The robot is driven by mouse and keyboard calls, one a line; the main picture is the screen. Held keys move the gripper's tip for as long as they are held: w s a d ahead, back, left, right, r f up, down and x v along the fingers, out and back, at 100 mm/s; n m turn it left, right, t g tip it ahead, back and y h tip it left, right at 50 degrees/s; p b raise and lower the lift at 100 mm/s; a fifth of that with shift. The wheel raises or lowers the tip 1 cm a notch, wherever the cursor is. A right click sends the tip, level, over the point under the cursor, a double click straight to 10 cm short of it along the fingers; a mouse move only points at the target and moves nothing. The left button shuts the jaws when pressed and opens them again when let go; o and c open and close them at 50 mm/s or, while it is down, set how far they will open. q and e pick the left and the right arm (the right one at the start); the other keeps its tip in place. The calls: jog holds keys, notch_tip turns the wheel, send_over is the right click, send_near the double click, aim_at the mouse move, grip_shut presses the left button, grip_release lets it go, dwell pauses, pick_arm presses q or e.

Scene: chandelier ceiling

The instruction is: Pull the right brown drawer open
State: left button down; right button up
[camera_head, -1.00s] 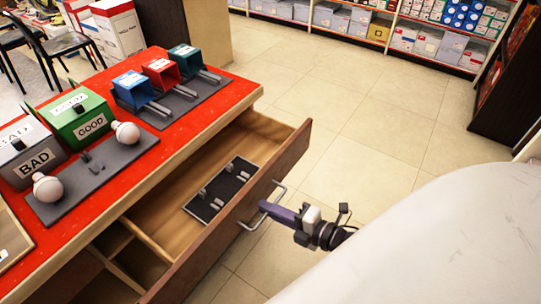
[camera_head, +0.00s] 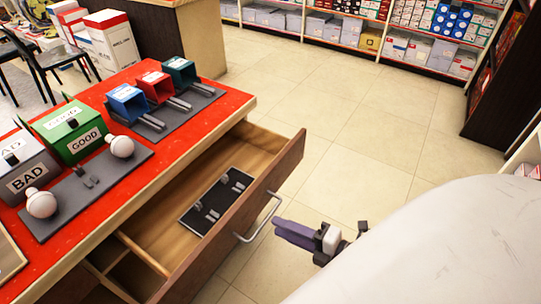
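The brown drawer (camera_head: 236,225) is pulled out from under the red-topped counter (camera_head: 208,117). Its metal bar handle (camera_head: 262,222) is on the front panel. Inside lies a black tray with small grey parts (camera_head: 217,202). My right gripper (camera_head: 280,229) is just right of the handle and appears apart from it, with purple fingers pointing left. I cannot tell from this angle whether the fingers are open or shut. My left gripper is not in view.
On the counter stand a grey BAD box (camera_head: 25,176), a green GOOD box (camera_head: 74,137), two white bulbs and blue, red and teal bins (camera_head: 128,103). Open tiled floor (camera_head: 350,150) lies right of the drawer. Stocked shelves (camera_head: 350,25) line the back.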

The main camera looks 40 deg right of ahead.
jog(key=v, duration=0.4)
jog(key=shift+s, duration=0.15)
dwell(0.4)
jog(key=s+a+f+m+g+h, duration=0.1)
jog(key=a+f+m+g, duration=0.2)
jog(key=a+m, duration=0.3)
jog(key=s+a+f+m+g+h, duration=0.1)
jog(key=a+f+m, duration=0.4)
jog(key=m, duration=0.8)
jog(key=s+a+g, duration=0.1)
jog(key=a+g, duration=0.1)
jog(key=shift+s+a+f+m, duration=0.25)
jog(key=shift+s+f+m, duration=0.05)
jog(key=shift+s, duration=0.05)
jog(key=shift+d, duration=0.1)
